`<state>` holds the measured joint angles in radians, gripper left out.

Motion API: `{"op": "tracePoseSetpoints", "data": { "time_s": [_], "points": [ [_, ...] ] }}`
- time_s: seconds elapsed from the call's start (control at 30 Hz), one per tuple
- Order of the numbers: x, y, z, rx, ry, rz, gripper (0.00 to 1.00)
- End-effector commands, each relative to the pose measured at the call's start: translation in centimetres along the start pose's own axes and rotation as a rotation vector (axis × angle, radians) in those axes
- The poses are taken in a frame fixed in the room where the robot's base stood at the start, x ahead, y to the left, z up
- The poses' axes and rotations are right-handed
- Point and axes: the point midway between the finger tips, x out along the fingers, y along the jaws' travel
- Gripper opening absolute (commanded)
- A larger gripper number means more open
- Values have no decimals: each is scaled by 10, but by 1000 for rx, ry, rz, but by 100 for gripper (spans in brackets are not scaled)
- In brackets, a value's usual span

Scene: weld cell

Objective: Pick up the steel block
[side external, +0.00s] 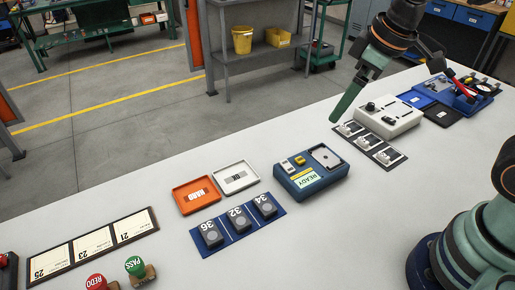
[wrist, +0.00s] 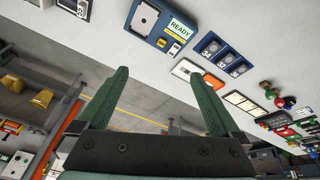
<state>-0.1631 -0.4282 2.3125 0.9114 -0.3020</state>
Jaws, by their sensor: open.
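No piece is plainly marked as the steel block. Small pale metallic pieces (side external: 367,142) sit on a dark three-part mat right of centre in the side view, and I cannot tell whether one of them is it. My gripper (wrist: 158,72) is open, with its two green fingers wide apart and nothing between them in the wrist view. In the side view one green finger (side external: 350,100) hangs tilted above the far table edge, near that mat. The other finger is hard to make out there.
A blue READY device (side external: 310,195), numbered dark blocks on a blue mat (side external: 238,249), an orange tray (side external: 177,199) and a white tray (side external: 218,178) lie on the table.

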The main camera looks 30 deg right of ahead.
Motion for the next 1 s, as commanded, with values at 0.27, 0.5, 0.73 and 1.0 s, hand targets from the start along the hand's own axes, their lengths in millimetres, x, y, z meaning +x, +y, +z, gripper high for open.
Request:
{"op": "tracePoseSetpoints", "data": {
  "time_s": [0.27,0.5,0.73,1.0],
  "points": [
    [54,-63,-43,-547,-137,-129,100],
    [102,-120,-56,-940,-214,-232,100],
    [123,-142,-56,-1092,-239,-275,100],
    [161,-146,-42,-1097,-244,-278,100]
  ]
}}
